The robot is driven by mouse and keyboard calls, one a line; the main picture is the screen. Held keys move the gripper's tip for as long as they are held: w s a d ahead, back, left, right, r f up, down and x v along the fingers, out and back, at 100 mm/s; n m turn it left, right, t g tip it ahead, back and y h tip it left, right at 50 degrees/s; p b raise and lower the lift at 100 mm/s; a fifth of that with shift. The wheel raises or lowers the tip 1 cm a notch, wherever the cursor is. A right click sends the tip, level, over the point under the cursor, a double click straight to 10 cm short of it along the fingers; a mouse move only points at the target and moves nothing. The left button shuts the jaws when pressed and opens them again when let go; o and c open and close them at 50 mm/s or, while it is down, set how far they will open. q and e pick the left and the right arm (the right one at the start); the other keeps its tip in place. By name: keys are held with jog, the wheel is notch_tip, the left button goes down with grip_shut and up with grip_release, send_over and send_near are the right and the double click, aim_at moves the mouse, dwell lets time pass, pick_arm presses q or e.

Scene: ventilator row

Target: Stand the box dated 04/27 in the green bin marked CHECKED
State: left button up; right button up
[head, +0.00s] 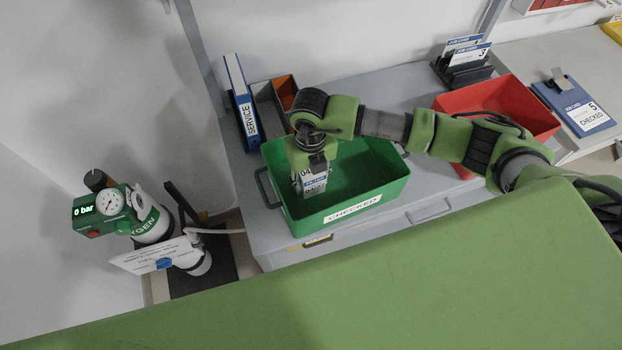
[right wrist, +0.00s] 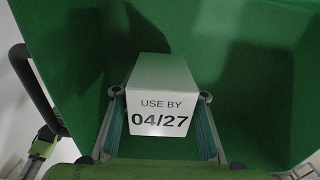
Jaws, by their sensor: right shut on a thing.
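My right gripper (head: 314,163) points down into the bin and is shut on the box, with a finger on each side (right wrist: 162,118). Whether the box touches the bin floor (right wrist: 245,95) I cannot tell. Otherwise the bin looks empty. My left gripper is not in view.
A blue SERVICE binder (head: 241,100) and a dark open box (head: 285,92) stand behind the bin. A red bin (head: 513,96), a card holder (head: 463,70) and a blue clipboard (head: 572,105) are to the right. An oxygen cylinder (head: 152,225) stands at the left.

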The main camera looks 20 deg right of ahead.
jog(key=shift+f, duration=0.85)
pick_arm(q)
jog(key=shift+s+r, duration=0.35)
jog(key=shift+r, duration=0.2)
pick_arm(e)
jog(key=shift+d+f, duration=0.1)
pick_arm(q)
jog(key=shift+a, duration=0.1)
pick_arm(e)
jog(key=shift+f, duration=0.15)
jog(key=o, duration=1.1)
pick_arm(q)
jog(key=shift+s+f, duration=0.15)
